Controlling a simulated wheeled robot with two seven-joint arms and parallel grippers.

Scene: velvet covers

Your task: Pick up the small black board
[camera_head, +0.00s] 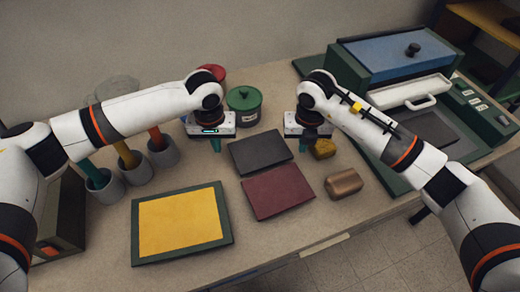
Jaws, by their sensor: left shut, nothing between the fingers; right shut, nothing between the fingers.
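The small black board (260,151) lies flat on the table in the head view, between my two grippers. Its near edge is close to a dark red board (277,191); I cannot tell if they touch. My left gripper (217,164) is shut and empty, pointing down to the left of the black board. My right gripper (303,147) is shut and empty, pointing down just to the right of the black board. Neither gripper holds the board.
A green-framed yellow panel (180,223) lies at the front left. A brown block (344,184) and a yellow lump (322,149) lie right. A green pot (244,105) stands behind the board. Grey cups (163,154) stand left; a green machine (395,60) fills the back right.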

